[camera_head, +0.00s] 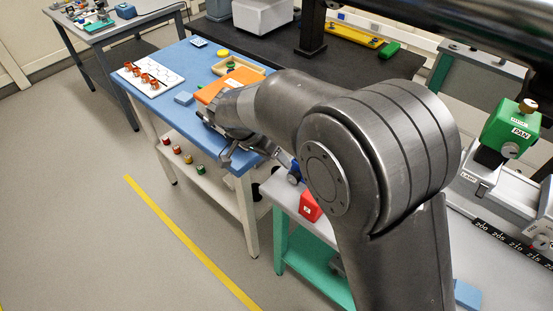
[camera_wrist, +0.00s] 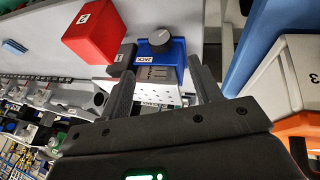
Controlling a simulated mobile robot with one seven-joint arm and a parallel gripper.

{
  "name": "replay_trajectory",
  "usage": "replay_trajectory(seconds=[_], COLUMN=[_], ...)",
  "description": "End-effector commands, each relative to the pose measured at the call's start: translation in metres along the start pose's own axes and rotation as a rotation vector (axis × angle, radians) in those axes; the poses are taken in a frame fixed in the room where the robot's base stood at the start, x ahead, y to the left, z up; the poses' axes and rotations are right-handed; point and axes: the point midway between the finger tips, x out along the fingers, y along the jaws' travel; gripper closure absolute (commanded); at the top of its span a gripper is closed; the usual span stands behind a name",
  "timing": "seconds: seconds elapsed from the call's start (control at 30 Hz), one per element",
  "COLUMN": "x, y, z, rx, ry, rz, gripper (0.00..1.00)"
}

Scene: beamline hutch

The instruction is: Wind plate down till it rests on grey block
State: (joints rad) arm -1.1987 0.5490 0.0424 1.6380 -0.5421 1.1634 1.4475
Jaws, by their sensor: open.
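In the wrist view a pale perforated plate (camera_wrist: 152,98) shows beside the jack, partly hidden by my fingers. In the head view my arm hides most of the jack (camera_head: 293,172).
A red block (camera_wrist: 95,30) is close to the jack; it also shows on the grey bench (camera_head: 310,207). An orange object (camera_head: 228,84) lies on the blue tabletop (camera_head: 175,75) to the left. A pale grey box (camera_wrist: 298,72) is right of my fingers. Floor at left is clear.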

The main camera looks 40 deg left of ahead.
Motion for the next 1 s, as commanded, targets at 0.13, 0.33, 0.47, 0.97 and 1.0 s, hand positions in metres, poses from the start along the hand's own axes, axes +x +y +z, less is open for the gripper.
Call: replay_trajectory(seconds=[0.13, 0.33, 0.47, 0.97, 1.0], x=[0.009, 0.029, 0.035, 0.039, 0.043], y=[-0.001, 0.001, 0.002, 0.0, 0.001], z=[0.014, 0.047, 0.066, 0.082, 0.078], rx=[-0.003, 0.005, 0.005, -0.001, 0.0], ry=[0.062, 0.315, 0.506, 0.786, 0.786], rz=[0.035, 0.104, 0.097, -0.001, 0.0], gripper=[0.42, 0.42, 0.42, 0.42, 0.42])
